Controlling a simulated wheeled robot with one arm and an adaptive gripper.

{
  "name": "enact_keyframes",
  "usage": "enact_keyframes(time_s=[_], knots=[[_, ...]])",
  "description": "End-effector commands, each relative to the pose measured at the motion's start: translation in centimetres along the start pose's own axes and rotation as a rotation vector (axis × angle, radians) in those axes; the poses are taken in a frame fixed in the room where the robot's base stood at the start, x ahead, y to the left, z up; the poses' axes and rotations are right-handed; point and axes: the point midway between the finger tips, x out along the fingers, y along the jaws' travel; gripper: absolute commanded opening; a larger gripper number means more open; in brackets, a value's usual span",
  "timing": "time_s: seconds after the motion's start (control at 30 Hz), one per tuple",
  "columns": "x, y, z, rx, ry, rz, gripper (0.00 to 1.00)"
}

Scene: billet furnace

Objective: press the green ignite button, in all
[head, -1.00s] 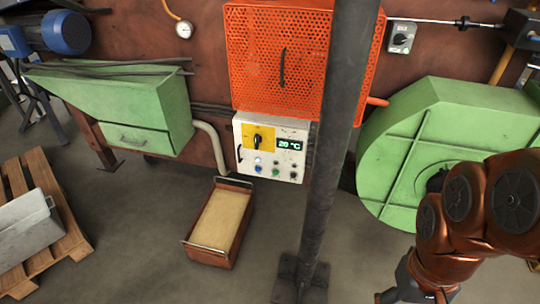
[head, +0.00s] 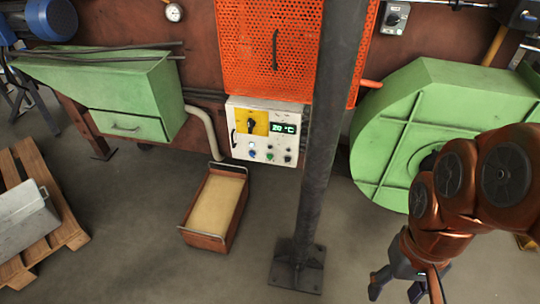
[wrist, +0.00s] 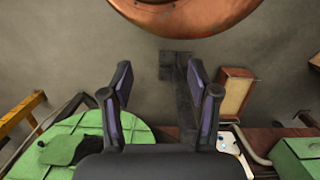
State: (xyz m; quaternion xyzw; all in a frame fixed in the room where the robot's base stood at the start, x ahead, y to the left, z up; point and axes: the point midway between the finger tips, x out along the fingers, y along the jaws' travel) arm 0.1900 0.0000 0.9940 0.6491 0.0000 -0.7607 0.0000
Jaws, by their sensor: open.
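The white control panel (head: 238,107) hangs on the wall below an orange mesh guard in the head view. It has a yellow plate with a black rotary switch, a display reading 20 °C and small buttons. The green button (head: 269,157) sits in the lower row, right of a blue one. My gripper (head: 394,290) is open and empty at the lower right, well apart from the panel and low in front of it. The wrist view shows its two spread fingers (wrist: 160,92), with part of the panel (wrist: 228,139) behind the right finger; the green button cannot be made out there.
A dark steel post (head: 318,170) stands between the panel and my arm. A green blower housing (head: 400,130) is at right. An orange-brown box of sand (head: 214,203) sits on the floor below the panel. A wooden pallet (head: 62,225) is at left.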

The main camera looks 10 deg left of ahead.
Motion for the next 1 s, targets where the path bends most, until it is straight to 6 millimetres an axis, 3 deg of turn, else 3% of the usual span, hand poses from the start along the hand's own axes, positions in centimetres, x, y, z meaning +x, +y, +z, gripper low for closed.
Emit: enact_keyframes(time_s=[0.07, 0.53, 1.0], knots=[[0.00, 0.00, 0.00, 0.000, 0.000, 0.000, 0.49], [0.00, 0.00, 0.00, 0.000, 0.000, 0.000, 0.00], [0.00, 0.00, 0.00, 0.000, 0.000, 0.000, 0.00]])
